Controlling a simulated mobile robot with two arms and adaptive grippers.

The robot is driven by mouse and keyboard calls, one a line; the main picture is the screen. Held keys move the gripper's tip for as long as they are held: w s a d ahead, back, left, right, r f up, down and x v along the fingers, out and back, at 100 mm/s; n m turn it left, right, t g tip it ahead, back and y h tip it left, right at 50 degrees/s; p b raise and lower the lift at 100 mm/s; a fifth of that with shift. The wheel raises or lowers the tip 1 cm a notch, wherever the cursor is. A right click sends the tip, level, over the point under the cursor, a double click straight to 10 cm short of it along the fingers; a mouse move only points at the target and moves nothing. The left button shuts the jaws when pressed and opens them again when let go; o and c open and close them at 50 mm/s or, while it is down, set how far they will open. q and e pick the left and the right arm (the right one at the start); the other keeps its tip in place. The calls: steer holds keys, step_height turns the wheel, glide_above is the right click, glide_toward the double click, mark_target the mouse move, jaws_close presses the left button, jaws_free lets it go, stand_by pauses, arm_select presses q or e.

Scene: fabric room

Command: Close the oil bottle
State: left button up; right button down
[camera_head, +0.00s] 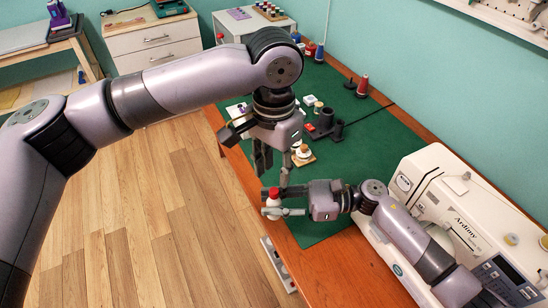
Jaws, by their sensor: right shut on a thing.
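A small bottle with a red upper part and a whitish lower part (273,196), which looks like the oil bottle, is at the table's left edge. My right gripper (273,203) reaches in from the right and is shut on it, with one finger on each side. My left gripper (274,172) points down just above the bottle, its two fingers apart and nothing visible between them. Whether the red part is a separate cap, and how it sits, is too small to tell.
A green mat (360,150) covers the wooden table. A white sewing machine (450,215) stands at right. Thread spools (362,86) and a black holder (324,124) stand farther back.

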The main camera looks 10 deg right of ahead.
mark_target(274, 190)
arm_select(q)
step_height(274, 190, down, 6)
steer(key=shift+r, duration=0.1)
stand_by(0.4)
jaws_close()
stand_by(0.4)
steer(key=m, duration=0.3)
steer(key=shift+m, duration=0.4)
steer(key=m, duration=0.4)
steer(key=shift+a+m, duration=0.1)
steer(key=shift+m, duration=0.3)
steer(key=shift+o, duration=0.4)
jaws_free()
